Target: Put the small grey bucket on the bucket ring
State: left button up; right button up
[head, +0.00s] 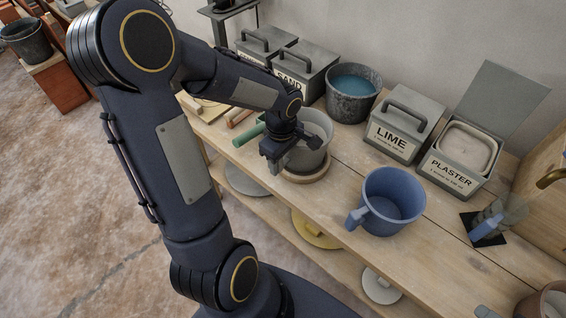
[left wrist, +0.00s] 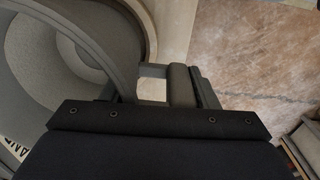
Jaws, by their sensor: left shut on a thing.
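The small grey bucket (head: 317,128) is upright at the bench's front edge, over the pale wooden bucket ring (head: 308,178). The ring shows around the bucket's foot; I cannot tell whether the bucket rests fully on it. My left gripper (head: 276,157) is at the bucket's front left side, shut on its handle. In the left wrist view the bucket (left wrist: 55,65) fills the left, with its handle curving to the gripper (left wrist: 180,88). The gripper hides part of the bucket's near side. My right gripper is not in view.
A blue jug (head: 392,200) stands to the right. Behind are a dark bucket of bluish water (head: 353,92), a LIME box (head: 402,126), an open PLASTER box (head: 462,160) and a SAND box (head: 304,70). A lower shelf (head: 285,232) holds round lids.

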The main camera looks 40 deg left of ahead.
pick_arm(q)
notch_tip(320, 180, down, 2)
jog(key=shift+f, duration=0.1)
jog(key=shift+f, duration=0.1)
jog(key=o, duration=1.3)
